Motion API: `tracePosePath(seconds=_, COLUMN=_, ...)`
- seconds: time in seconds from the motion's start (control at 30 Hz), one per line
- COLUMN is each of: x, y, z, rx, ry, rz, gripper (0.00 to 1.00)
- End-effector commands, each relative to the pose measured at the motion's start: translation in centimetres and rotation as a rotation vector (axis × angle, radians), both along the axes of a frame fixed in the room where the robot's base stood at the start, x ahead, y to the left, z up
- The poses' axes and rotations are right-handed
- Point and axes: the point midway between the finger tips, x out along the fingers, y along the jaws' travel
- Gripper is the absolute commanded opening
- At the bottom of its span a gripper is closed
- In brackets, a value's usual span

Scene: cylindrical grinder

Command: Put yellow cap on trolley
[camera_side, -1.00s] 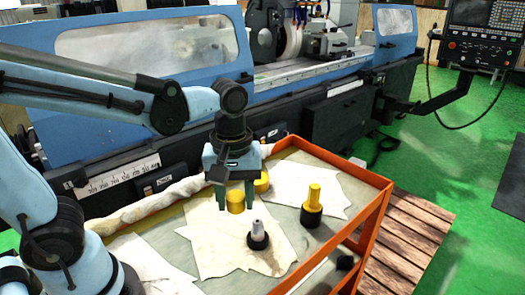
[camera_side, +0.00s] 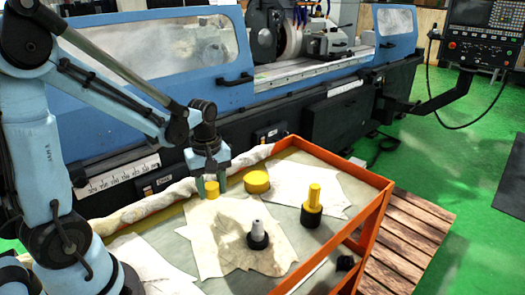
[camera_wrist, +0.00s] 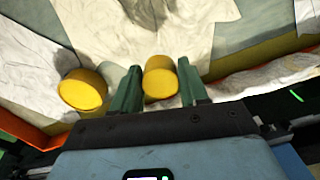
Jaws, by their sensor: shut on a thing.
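The trolley (camera_side: 377,215) has an orange frame and a grey-green top partly covered with white cloths. My gripper (camera_side: 211,189) points down over its back left part and is shut on a small yellow cap (camera_side: 212,190). In the wrist view the small cap (camera_wrist: 160,82) sits between the two green fingers. I cannot tell whether its underside touches the cloth. A wider yellow cap (camera_side: 257,182) lies on the trolley to the right of my gripper. It shows on the left in the wrist view (camera_wrist: 82,92).
A black part with a yellow top (camera_side: 312,207) and a black part with a silver stem (camera_side: 258,236) stand on the trolley. A rolled cloth (camera_side: 150,203) lies along the back edge. The blue grinder (camera_side: 190,45) stands behind. The trolley's middle is mostly clear.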

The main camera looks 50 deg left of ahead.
Motion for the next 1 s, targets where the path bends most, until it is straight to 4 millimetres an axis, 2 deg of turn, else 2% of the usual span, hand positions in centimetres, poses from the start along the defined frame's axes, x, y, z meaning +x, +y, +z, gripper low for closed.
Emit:
tracePosePath(seconds=0.17, x=0.1, y=0.6, z=-0.7, rx=0.000, ry=0.000, rz=0.000, gripper=0.10)
tracePosePath(seconds=0.5, x=0.1, y=0.5, z=-4.1, rx=0.000, ry=0.000, rz=0.000, gripper=0.10)
tracePosePath(seconds=0.97, x=0.1, y=0.5, z=-4.7, rx=0.000, ry=0.000, rz=0.000, gripper=0.10)
tracePosePath(seconds=1.0, x=0.1, y=0.5, z=-4.6, rx=0.000, ry=0.000, rz=0.000, gripper=0.50)
